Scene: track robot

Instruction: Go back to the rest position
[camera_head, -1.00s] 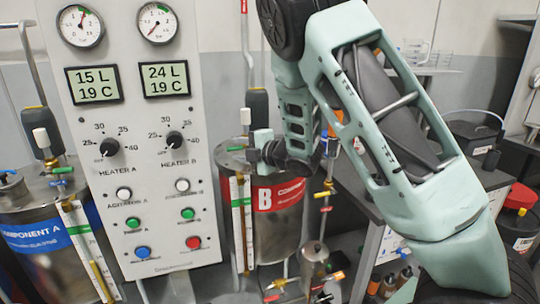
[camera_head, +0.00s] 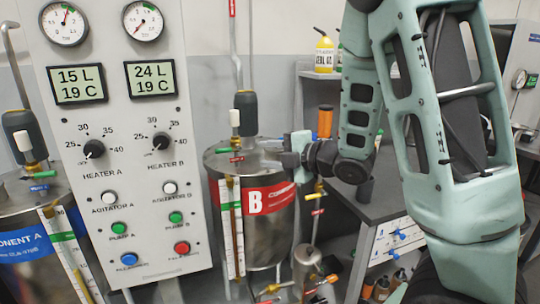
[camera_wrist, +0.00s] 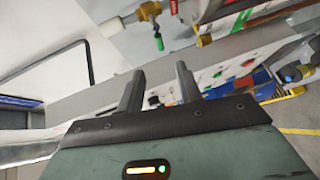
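My arm crosses the right side of the head view and folds down to a wrist near the red-banded tank B (camera_head: 270,225). My gripper (camera_wrist: 160,85) shows in the wrist view with two dark fingers apart and nothing between them. In the head view its body (camera_head: 298,145) is a small pale green block beside the top of tank B, and its fingers cannot be made out there. Whether it touches the tank cannot be told.
The control panel (camera_head: 130,225) with gauges, displays, knobs and buttons stands at left. Tank A (camera_head: 35,260) is at the lower left. A dark workbench (camera_head: 385,195) lies behind my arm. A yellow bottle (camera_head: 324,52) stands on a back shelf. Pipes and valves (camera_head: 307,265) stand beside tank B.

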